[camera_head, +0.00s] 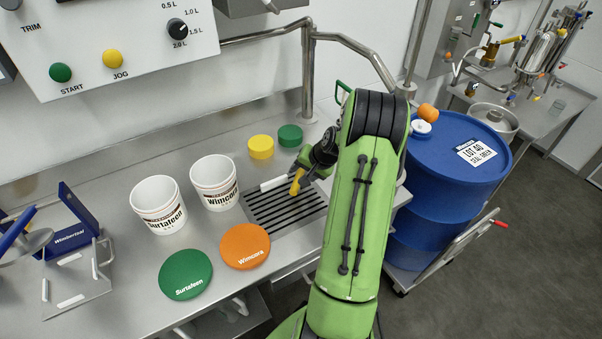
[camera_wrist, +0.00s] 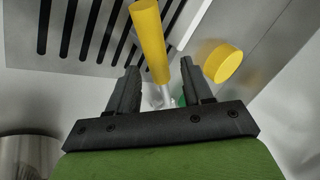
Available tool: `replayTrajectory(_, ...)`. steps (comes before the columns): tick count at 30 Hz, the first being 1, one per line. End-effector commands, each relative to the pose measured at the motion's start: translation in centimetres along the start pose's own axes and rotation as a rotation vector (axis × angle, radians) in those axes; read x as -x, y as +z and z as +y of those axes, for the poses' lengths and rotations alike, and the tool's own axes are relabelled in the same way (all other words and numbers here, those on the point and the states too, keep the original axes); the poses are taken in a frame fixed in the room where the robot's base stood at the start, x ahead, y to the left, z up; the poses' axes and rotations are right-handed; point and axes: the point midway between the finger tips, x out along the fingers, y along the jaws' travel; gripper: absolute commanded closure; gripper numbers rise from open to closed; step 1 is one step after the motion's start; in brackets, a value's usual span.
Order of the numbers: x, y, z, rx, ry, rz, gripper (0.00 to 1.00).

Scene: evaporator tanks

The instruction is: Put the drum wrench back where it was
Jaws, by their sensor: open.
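A tool with a yellow handle (camera_wrist: 148,40) and a bright metal shaft (camera_wrist: 166,97), which looks like the drum wrench, shows between the fingers of my gripper (camera_wrist: 160,78) in the wrist view. The fingers are open, and I cannot tell whether either touches it. In the head view its yellow handle (camera_head: 297,182) is at the slotted drain grate (camera_head: 262,212), just left of my green arm. My gripper's fingertips are hard to make out there. The tool's far end is hidden. The blue drum (camera_head: 425,205) stands right of my arm, with a white cap (camera_head: 421,127) on top.
A green disc (camera_head: 186,274) and an orange disc (camera_head: 245,246) lie in front.

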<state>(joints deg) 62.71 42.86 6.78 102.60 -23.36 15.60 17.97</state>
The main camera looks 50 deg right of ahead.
Motion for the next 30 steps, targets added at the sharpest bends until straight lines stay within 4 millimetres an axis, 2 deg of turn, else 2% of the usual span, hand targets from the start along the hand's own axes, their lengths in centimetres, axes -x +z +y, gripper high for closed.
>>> replayTrajectory(1,1.8,-0.2,-0.1,-0.001,0.001,0.006,0.50)
replayTrajectory(3,3.9,-0.2,-0.1,-0.001,0.002,0.006,0.50)
replayTrajectory(9,8.6,-0.1,-0.1,-0.002,0.002,0.004,0.50)
replayTrajectory(12,9.8,-0.1,-0.1,-0.001,0.001,0.002,0.50)
replayTrajectory(17,10.3,0.0,0.0,-0.001,0.001,0.001,0.50)
replayTrajectory(20,10.7,0.7,-1.5,0.043,0.008,-0.006,0.50)
replayTrajectory(23,12.6,3.7,-6.2,0.188,0.039,-0.029,0.50)
replayTrajectory(24,13.8,5.7,-8.4,0.270,0.056,-0.039,0.50)
replayTrajectory(26,15.9,9.3,-11.4,0.396,0.081,-0.054,0.50)
replayTrajectory(27,17.4,11.8,-13.0,0.478,0.094,-0.060,0.50)
replayTrajectory(29,19.8,15.8,-14.7,0.604,0.108,-0.066,0.50)
replayTrajectory(30,21.4,18.5,-15.3,0.688,0.112,-0.068,0.50)
